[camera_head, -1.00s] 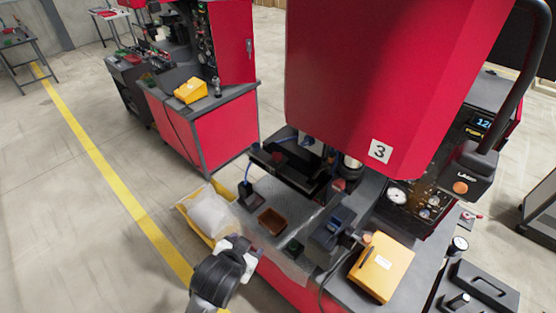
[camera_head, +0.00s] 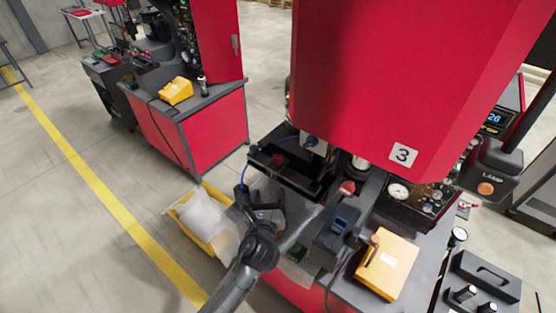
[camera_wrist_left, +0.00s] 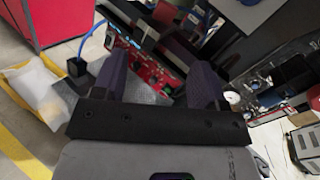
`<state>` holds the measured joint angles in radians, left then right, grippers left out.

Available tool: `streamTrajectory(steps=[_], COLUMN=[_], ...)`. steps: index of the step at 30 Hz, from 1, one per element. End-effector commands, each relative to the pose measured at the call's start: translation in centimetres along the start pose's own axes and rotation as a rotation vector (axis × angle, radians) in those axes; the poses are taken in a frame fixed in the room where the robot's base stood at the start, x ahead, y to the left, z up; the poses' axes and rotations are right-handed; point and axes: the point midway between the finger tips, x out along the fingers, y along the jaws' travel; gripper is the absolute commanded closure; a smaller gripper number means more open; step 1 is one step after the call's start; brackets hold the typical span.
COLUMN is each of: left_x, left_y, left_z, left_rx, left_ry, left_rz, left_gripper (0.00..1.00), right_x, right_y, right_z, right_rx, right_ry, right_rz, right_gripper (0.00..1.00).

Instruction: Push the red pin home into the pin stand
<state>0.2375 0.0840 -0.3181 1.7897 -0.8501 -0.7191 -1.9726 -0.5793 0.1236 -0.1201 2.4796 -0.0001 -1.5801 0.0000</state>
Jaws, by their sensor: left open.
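My left gripper (camera_head: 268,203) is over the front left part of the grey bench top of press 3. Its two dark fingers (camera_wrist_left: 160,76) stand apart in the left wrist view, with nothing seen held between them. A red panel with small parts (camera_wrist_left: 150,66) shows beyond and between the fingers. A red knob-like piece (camera_head: 347,188) stands right of the gripper, and another small red piece (camera_head: 279,160) sits at the press bed. I cannot tell whether either is the red pin. I cannot make out the pin stand. My right gripper is out of view.
A yellow bin with a pale bag (camera_head: 206,217) is left of the bench. A small black block with a blue hose (camera_wrist_left: 77,68) is beside the left finger. A dark blue device (camera_head: 338,227) and a yellow box (camera_head: 387,264) stand right. The red press housing (camera_head: 390,80) overhangs.

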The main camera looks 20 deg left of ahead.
Motion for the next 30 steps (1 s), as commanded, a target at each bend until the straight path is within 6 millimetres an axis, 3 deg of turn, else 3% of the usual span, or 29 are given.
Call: streamTrajectory(steps=[3,9,21,30], left_x=[0.0,0.5,6.7,8.7], left_y=[-0.4,-0.4,-0.6,-0.6], left_z=[0.2,0.2,0.3,0.3], left_rx=[0.148,0.27,0.281,0.28], left_ry=[-0.011,-0.013,-0.011,-0.011], left_rz=[-0.022,-0.022,-0.021,-0.021], left_gripper=[0.34,0.34,0.34,0.34], right_x=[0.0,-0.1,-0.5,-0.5], right_y=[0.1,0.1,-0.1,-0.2], right_z=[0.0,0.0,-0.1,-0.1], right_rx=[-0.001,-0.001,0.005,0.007], right_ry=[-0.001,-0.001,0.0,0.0], right_rz=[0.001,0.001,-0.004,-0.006], right_gripper=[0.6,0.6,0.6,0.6])
